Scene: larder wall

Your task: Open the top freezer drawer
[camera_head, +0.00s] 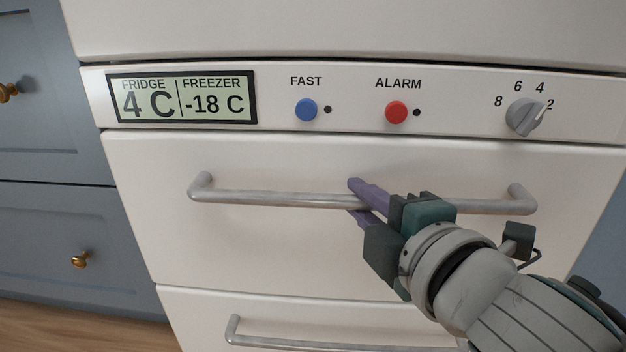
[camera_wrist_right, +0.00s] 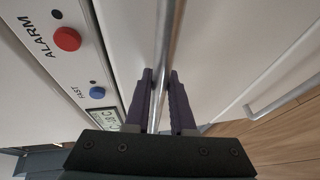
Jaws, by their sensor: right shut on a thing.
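The top freezer drawer (camera_head: 250,245) is a white front below the control panel, and it looks flush with the panel above. Its handle (camera_head: 265,197) is a horizontal grey metal bar, also seen in the right wrist view (camera_wrist_right: 174,35). My right gripper (camera_head: 362,199) reaches in from the lower right and is shut on the bar near its middle. In the right wrist view its purple fingers (camera_wrist_right: 162,100) lie on either side of the bar. The fingers and wrist hide part of the bar and drawer front. My left gripper is not in view.
Above the drawer is a panel with a display (camera_head: 182,98), a blue button (camera_head: 306,110), a red button (camera_head: 397,112) and a grey dial (camera_head: 524,117). A lower drawer handle (camera_head: 290,337) is below. Blue-grey cabinets (camera_head: 50,225) with brass knobs stand at left.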

